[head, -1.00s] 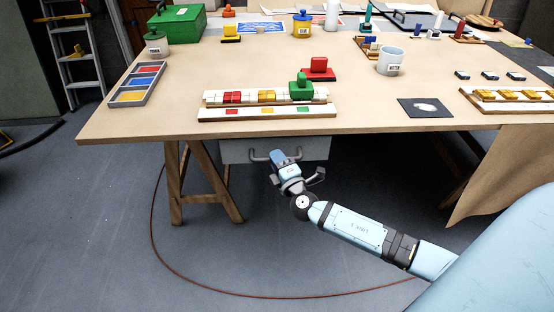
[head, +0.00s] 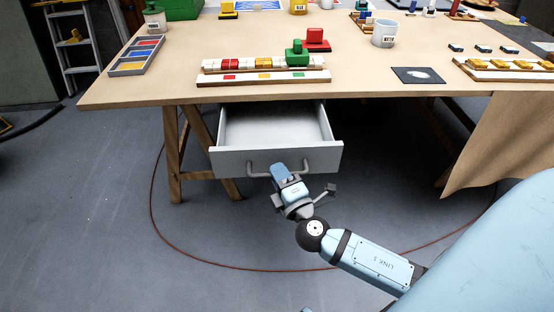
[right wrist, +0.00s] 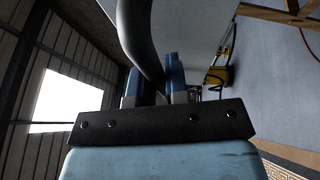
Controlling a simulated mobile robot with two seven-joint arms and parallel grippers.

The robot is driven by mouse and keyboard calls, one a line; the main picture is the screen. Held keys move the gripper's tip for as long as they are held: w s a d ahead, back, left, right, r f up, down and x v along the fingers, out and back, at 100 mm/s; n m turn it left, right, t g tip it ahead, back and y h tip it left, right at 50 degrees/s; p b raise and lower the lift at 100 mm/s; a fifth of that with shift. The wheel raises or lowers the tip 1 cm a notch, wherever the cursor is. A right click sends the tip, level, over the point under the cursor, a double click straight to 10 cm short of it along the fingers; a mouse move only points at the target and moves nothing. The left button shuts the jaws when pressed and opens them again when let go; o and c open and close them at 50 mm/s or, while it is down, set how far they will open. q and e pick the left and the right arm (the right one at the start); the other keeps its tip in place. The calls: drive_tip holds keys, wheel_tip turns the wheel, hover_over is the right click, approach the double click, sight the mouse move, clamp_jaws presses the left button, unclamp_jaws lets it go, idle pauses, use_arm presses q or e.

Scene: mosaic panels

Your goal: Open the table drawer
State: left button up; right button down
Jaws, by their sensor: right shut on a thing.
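The grey table drawer (head: 325,153) is pulled out from under the table (head: 130,94), and its pale inside looks empty. Its grey bar handle (head: 256,173) is on the front panel. The right wrist view shows the dark curved handle (right wrist: 138,35) running down between the blue fingers (right wrist: 160,85). My left gripper is not in view.
A wooden trestle leg (head: 172,150) stands to the left of the drawer. A thin red cable (head: 165,235) curves over the grey floor. Brown paper (head: 500,150) hangs from the table edge at right. The floor before the drawer is mostly clear.

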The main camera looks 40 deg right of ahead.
use_arm(q)
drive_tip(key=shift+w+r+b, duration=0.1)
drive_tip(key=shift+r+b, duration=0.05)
drive_tip(key=shift+b, duration=0.25)
use_arm(e)
drive_tip(key=shift+s+a, duration=0.55)
drive_tip(key=shift+s, duration=0.35)
drive_tip(key=shift+s+a, duration=0.5)
drive_tip(key=shift+s, duration=0.35)
drive_tip(key=c, duration=1.1)
unclamp_jaws()
drive_tip(key=shift+c, duration=0.2)
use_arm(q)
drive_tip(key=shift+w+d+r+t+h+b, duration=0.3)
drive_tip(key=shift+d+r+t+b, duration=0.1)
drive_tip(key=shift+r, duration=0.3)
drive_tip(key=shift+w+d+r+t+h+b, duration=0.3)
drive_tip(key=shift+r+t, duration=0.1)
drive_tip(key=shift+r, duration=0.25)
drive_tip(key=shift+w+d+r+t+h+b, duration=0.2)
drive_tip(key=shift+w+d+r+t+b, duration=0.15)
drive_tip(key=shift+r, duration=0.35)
use_arm(e)
drive_tip(key=v, duration=1.3)
drive_tip(key=shift+s, duration=0.4)
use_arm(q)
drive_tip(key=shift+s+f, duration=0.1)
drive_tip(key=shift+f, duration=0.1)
